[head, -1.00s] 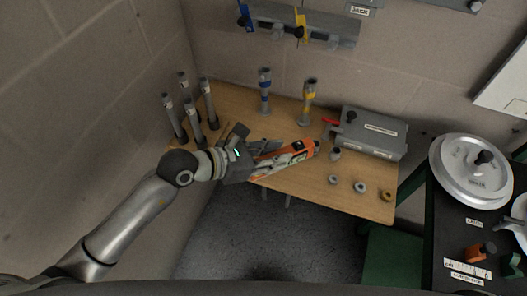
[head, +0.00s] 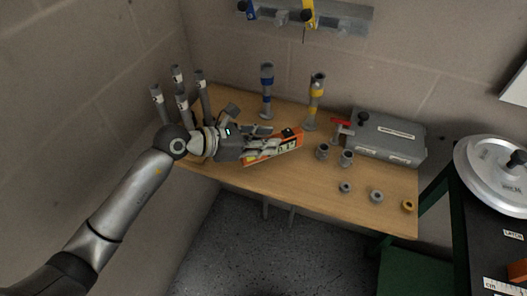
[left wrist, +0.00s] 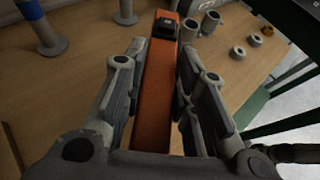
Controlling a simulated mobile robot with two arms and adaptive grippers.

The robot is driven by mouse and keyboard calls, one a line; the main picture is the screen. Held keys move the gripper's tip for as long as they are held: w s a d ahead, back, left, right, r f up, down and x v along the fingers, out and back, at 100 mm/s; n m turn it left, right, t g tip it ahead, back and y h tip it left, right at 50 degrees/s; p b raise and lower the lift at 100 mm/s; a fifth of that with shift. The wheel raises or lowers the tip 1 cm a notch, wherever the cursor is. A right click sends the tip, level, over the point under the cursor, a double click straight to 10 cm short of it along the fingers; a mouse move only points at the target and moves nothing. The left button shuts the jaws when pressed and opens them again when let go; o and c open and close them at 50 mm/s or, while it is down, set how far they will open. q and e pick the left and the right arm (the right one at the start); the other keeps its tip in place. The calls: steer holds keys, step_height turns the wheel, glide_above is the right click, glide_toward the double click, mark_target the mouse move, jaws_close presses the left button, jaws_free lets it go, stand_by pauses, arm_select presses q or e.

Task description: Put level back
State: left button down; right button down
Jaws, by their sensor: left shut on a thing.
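The level, an orange bar with a dark top part, shows in the head view (head: 284,146) and in the left wrist view (left wrist: 160,75). My left gripper (head: 256,147) is shut on it; in the left wrist view the two fingers (left wrist: 158,85) lie along both sides of the bar. The level is at the front left part of the wooden table (head: 240,179). I cannot tell whether it touches the tabletop. My right gripper is not in view.
Several grey posts (head: 202,95) stand at the table's left. A blue-banded post (head: 267,90) and a yellow-banded post (head: 316,100) stand behind the level. A grey box (head: 385,137) and small fittings (head: 376,196) are at right. A wall rack (head: 345,18) is above.

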arm_select(q)
steer(key=shift+w+f+b, duration=0.15)
steer(key=shift+f+b, duration=0.45)
steer(key=shift+f, duration=0.3)
steer(key=shift+w+f+b, duration=0.1)
steer(key=shift+f+b, duration=0.5)
steer(key=shift+f, duration=0.25)
steer(key=shift+f, duration=0.2)
steer(key=c, duration=1.2)
jaws_free()
steer(key=shift+o, duration=0.2)
steer(key=shift+r, duration=0.3)
steer(key=p+v, duration=0.1)
steer(key=v, duration=1.1)
steer(key=shift+p, duration=0.4)
